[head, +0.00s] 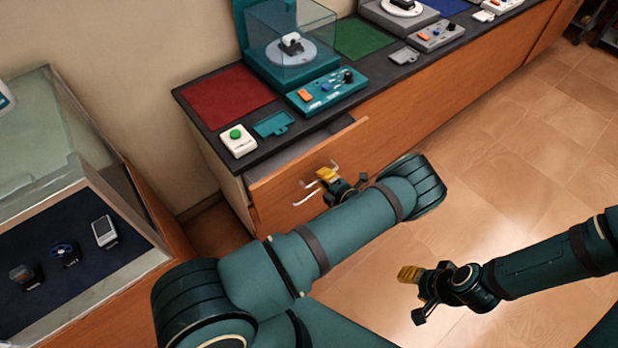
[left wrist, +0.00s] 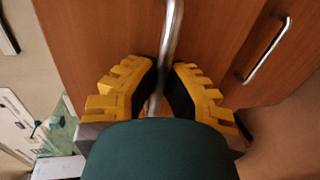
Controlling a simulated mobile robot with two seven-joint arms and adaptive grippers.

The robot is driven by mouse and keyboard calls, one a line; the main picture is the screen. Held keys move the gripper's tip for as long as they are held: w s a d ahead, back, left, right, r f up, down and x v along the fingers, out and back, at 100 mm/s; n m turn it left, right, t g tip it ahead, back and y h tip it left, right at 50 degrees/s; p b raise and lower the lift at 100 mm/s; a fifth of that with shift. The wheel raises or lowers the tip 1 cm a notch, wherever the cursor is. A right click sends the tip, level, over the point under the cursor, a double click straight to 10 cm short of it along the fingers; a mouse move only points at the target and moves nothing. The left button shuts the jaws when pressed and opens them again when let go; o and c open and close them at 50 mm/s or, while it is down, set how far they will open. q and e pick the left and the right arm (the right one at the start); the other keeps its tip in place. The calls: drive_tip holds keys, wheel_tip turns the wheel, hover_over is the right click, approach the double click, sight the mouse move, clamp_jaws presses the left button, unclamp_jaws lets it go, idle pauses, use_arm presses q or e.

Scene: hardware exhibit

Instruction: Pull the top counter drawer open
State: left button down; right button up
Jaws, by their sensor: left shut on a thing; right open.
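The top counter drawer (head: 345,135) stands partly open at the left end of the counter. A strip of its grey inside shows between its wooden front and the dark countertop. My left gripper (head: 327,174) is at the drawer front, shut on the metal bar handle. In the left wrist view the handle (left wrist: 171,35) runs between the yellow finger pads. A second handle (head: 306,197) is on the front below; it also shows in the left wrist view (left wrist: 268,50). My right gripper (head: 410,290) is open and empty, above the floor, away from the counter.
The countertop carries a red mat (head: 226,97), a white box with a green button (head: 238,140), a teal control box (head: 327,92) and a covered turntable (head: 290,48). A glass display case (head: 62,170) stands at the left.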

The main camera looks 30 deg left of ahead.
use_arm(q)
drive_tip(key=f+b+v, duration=0.2)
drive_tip(key=f+v, duration=0.1)
drive_tip(key=v, duration=1.2)
drive_tip(key=shift+s+d, duration=0.3)
drive_tip(key=shift+d, duration=0.3)
drive_tip(key=c, duration=1)
unclamp_jaws()
wheel_tip(320, 180, up, 10)
